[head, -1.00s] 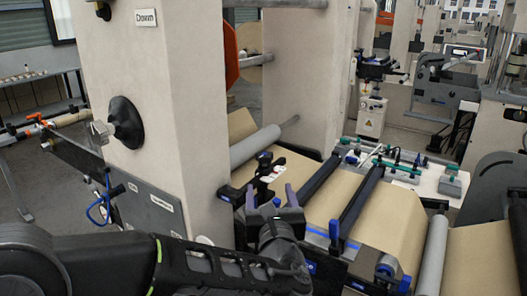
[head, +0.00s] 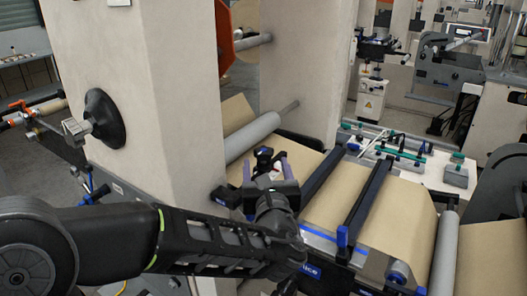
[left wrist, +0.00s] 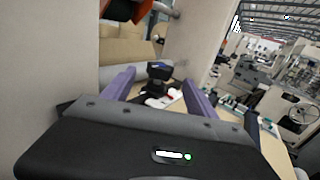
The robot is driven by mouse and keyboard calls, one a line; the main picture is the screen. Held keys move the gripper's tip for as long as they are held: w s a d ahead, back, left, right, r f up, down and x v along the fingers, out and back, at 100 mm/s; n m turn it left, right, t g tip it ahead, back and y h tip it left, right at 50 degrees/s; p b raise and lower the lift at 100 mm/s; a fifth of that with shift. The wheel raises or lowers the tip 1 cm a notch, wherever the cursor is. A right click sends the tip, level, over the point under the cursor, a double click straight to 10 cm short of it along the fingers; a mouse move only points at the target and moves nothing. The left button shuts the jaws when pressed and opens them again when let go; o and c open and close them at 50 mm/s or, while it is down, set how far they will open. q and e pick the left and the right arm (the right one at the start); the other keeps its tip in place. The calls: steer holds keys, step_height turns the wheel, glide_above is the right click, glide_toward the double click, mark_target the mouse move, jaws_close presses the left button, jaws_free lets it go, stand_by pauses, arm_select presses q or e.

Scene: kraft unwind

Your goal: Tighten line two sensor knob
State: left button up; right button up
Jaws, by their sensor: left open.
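The sensor (head: 263,155) is a small black block on the rail over the kraft web, beside the beige frame post. Its black top and a white and red part also show in the left wrist view (left wrist: 158,72). I cannot clearly tell the knob apart from the sensor body. My left gripper (head: 266,168) is open, its two purple fingers pointing at the sensor, one on each side of it in the picture. The same fingers show in the left wrist view (left wrist: 157,80), with the sensor between their tips. I cannot tell whether they touch it. My right gripper is not in view.
A beige post (head: 150,110) with a large black knob (head: 104,120) stands close to the left of my arm. A grey roller (head: 252,137) and dark crossbars (head: 365,205) span the brown kraft web (head: 335,195). A parts-covered bench (head: 430,172) stands behind.

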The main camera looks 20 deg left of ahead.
mark_target(265, 159)
arm_select(q)
steer(key=p+x, duration=0.1)
steer(key=x, duration=0.5)
steer(key=shift+w+a+p, duration=0.2)
steer(key=shift+w+p, duration=0.1)
steer(key=shift+c, duration=0.5)
steer(key=c, duration=1.3)
